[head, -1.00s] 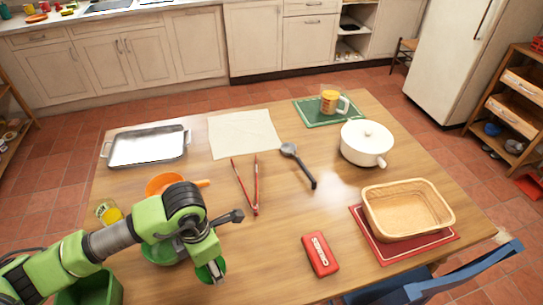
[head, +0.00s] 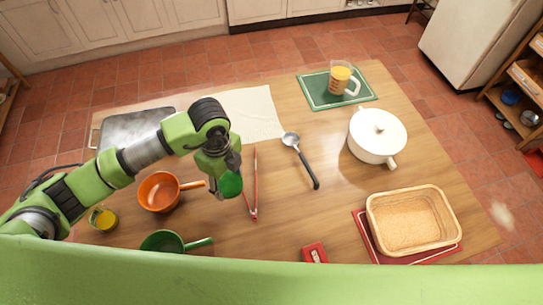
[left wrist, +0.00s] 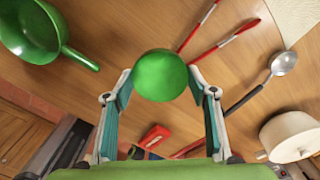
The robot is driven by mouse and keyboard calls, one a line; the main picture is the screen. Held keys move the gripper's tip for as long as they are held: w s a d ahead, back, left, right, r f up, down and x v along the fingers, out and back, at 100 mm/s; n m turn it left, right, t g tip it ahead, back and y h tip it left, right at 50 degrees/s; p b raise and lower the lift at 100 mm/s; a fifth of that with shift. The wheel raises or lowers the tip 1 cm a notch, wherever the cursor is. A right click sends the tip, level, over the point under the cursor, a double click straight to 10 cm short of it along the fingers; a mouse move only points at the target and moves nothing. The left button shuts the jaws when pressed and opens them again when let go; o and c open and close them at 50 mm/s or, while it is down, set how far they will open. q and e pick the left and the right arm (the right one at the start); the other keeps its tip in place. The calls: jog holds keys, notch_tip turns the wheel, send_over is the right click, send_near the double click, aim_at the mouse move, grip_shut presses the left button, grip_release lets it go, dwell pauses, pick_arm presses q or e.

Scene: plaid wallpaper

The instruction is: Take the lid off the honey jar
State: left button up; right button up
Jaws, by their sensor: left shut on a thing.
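My left gripper (head: 226,190) is shut on a round green lid (head: 231,184) and holds it above the table, left of the red-handled tongs. In the left wrist view the lid (left wrist: 160,75) sits between the two fingertips (left wrist: 160,84). A small glass jar with yellow contents (head: 104,219), which looks like the honey jar, stands at the table's left, apart from the gripper. Its top is too small to make out clearly. My right gripper is not in view.
An orange pan (head: 158,192) and a green pan (head: 162,241) stand near the jar. The tongs (head: 254,195), a ladle (head: 303,162), a white pot (head: 377,137) and a basket (head: 411,190) lie to the right. A metal tray (head: 115,133) is behind my arm.

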pick_arm(q)
jog(key=shift+w+d, duration=0.1)
jog(key=shift+d, duration=0.05)
jog(key=b, duration=0.6)
send_near(278, 195)
jog(key=s+a+r, duration=0.1)
jog(key=a+r, duration=0.1)
jog(key=a, duration=0.3)
jog(key=shift+n, duration=0.3)
jog(key=d+f+b, duration=0.3)
jog(key=f, duration=0.1)
jog(key=shift+w+d, duration=0.15)
jog(key=shift+w, duration=0.2)
jog(key=shift+w+d+f+b, duration=0.15)
jog(key=shift+d+f+b, duration=0.35)
jog(key=shift+b, duration=0.2)
jog(key=f+b, duration=0.3)
jog(key=f, duration=0.1)
jog(key=shift+w+d+b, duration=0.1)
jog(key=shift+d+b, duration=0.25)
jog(key=shift+r, duration=0.15)
